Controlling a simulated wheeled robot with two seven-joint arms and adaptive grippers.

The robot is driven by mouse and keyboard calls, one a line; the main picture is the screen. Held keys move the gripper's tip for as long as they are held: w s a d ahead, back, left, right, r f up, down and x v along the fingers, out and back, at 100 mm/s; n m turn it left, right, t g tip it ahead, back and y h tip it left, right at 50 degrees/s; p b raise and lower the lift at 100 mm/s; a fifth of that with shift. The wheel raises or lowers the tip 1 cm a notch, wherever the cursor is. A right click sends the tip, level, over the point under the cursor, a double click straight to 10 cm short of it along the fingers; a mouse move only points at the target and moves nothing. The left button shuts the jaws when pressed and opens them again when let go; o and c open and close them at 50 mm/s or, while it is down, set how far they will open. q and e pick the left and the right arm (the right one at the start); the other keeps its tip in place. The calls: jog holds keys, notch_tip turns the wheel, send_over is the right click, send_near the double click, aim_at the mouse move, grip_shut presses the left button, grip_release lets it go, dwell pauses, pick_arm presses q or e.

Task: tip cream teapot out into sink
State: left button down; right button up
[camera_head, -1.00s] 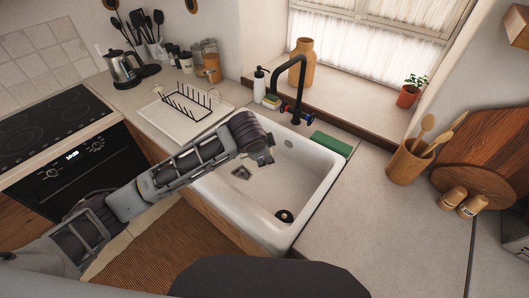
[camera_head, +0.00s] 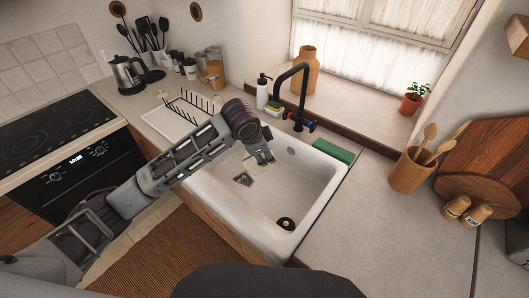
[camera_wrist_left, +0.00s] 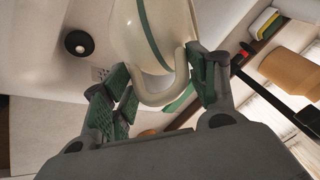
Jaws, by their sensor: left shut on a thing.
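The cream teapot (camera_wrist_left: 150,38) with a green stripe fills the upper middle of the left wrist view. My left gripper (camera_wrist_left: 162,84) is shut around its curved handle (camera_wrist_left: 180,75), with green-padded fingers on both sides. In the head view my left gripper (camera_head: 263,160) is over the white sink (camera_head: 313,188). There the teapot is mostly hidden by the hand, so its tilt is hard to tell. The spout is not clearly seen. My right gripper is in neither view.
A black faucet (camera_head: 302,92) stands behind the sink, with a soap bottle (camera_head: 262,92) beside it. A dish rack (camera_head: 192,106) is on the left, a green sponge-like block (camera_head: 333,150) on the back right rim. A black round thing (camera_head: 285,223) lies in the sink.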

pick_arm(q)
jog(key=shift+w+a+r, duration=0.2)
jog(key=shift+w+r, duration=0.2)
jog(key=shift+r, duration=0.2)
jog(key=shift+w+a+r+g+h, duration=0.2)
jog(key=shift+g+h, duration=0.1)
jog(key=shift+g, duration=0.1)
jog(key=shift+w+a+r+g, duration=0.2)
jog(key=shift+w+r+g, duration=0.1)
jog(key=shift+w+r, duration=0.1)
jog(key=shift+w+a+r+h, duration=0.1)
jog(key=shift+w+r+h, duration=0.05)
jog(key=shift+h, duration=0.15)
jog(key=shift+w+a+r+n+g, duration=0.25)
jog(key=shift+w+r+n+g, duration=0.05)
jog(key=shift+w, duration=0.05)
jog(key=shift+w+a+r+h, duration=0.2)
jog(key=shift+w+h, duration=0.05)
jog(key=shift+h, duration=0.05)
jog(key=shift+w+a+r+g, duration=0.25)
jog(key=shift+w+g, duration=0.15)
jog(key=shift+g, duration=0.1)
jog(key=shift+w+a+r+h, duration=0.1)
jog(key=shift+w+a+h, duration=0.1)
jog(key=shift+h, duration=0.1)
jog(key=shift+w, duration=0.15)
